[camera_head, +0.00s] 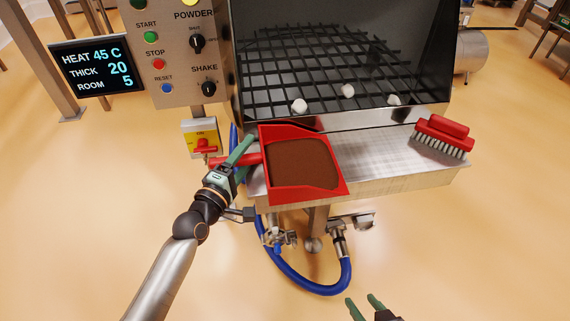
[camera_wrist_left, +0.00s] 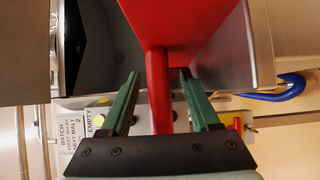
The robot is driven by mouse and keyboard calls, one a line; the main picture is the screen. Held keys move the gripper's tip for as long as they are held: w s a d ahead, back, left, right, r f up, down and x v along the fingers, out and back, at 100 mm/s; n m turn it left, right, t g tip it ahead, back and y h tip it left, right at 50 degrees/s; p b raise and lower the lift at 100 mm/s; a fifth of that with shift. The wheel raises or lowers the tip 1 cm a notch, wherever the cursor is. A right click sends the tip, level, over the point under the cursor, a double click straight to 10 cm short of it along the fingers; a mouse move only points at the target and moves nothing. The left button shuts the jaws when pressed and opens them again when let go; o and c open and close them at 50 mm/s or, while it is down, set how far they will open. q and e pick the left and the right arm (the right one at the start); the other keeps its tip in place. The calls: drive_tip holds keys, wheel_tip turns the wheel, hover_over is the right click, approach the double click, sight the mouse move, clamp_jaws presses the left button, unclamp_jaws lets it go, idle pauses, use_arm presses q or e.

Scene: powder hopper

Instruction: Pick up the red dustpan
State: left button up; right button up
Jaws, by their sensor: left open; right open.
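The red dustpan (camera_head: 333,183) lies on the steel ledge in front of the hopper, filled with brown powder (camera_head: 303,163). Its red handle (camera_head: 222,161) points left, past the ledge's left end. My left gripper (camera_head: 245,158) is open with its green fingers on either side of the handle. In the left wrist view the handle (camera_wrist_left: 159,90) runs between the open fingers (camera_wrist_left: 158,85), with a clear gap to the left finger and a smaller one to the right. My right gripper (camera_head: 362,300) is open and empty at the bottom of the head view, away from the dustpan.
A red brush (camera_head: 442,136) with pale bristles lies at the ledge's right. White lumps (camera_head: 300,106) lie in the hopper by its dark grid (camera_head: 320,65). The control panel (camera_head: 178,60) and a red-handled switch (camera_head: 203,143) stand left. A blue hose (camera_head: 310,288) loops below.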

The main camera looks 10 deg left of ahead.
use_arm(q)
drive_tip(key=shift+x, duration=0.8)
clamp_jaws()
